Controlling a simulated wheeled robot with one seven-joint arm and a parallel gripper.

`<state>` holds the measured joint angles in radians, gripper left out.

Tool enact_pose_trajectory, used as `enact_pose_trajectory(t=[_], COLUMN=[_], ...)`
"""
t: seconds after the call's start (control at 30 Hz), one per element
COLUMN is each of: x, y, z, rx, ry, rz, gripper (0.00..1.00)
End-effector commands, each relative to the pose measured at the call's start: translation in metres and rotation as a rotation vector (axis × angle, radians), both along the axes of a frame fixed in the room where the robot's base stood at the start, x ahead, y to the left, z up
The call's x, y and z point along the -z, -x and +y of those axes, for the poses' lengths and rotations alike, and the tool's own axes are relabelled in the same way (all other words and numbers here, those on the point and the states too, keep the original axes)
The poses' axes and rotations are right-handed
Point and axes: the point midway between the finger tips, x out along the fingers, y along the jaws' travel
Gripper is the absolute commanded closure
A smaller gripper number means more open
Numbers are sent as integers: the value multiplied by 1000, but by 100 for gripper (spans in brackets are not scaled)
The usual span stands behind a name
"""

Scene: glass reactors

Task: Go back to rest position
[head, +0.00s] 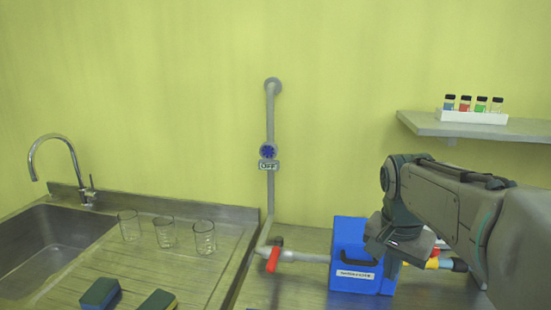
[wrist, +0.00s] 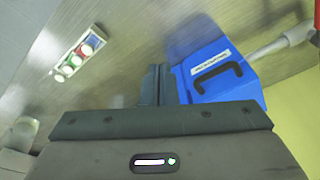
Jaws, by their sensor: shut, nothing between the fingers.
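My arm reaches in from the right in the head view. My gripper (head: 378,245) is in front of the blue box's (head: 352,283) upper right part and hides some of it. In the wrist view the dark fingers of my gripper (wrist: 158,84) are together with nothing between them. The blue box (wrist: 240,88), with its black handle and white label, shows just beyond and to the right of the fingers. I cannot tell whether the fingers touch it.
A grey pipe (head: 271,190) with a blue valve (head: 268,151) and a red lever (head: 273,259) runs left of the box. A shelf (head: 420,125) holds a white vial rack (head: 470,116). Glasses (head: 165,232) and sponges (head: 100,293) stand by the sink (head: 40,250).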

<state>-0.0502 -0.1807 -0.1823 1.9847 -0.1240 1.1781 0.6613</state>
Motion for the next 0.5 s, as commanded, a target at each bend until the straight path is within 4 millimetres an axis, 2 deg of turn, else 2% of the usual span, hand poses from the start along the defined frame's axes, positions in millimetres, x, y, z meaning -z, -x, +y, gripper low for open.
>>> enact_pose_trajectory(t=[0.03,0.3,0.5], x=[9,61,86], y=[15,81,108], z=[11,57,71], rx=[-87,-531,-711], ry=[-6,17,47], rz=[-8,-48,-64], gripper=[100,100,100])
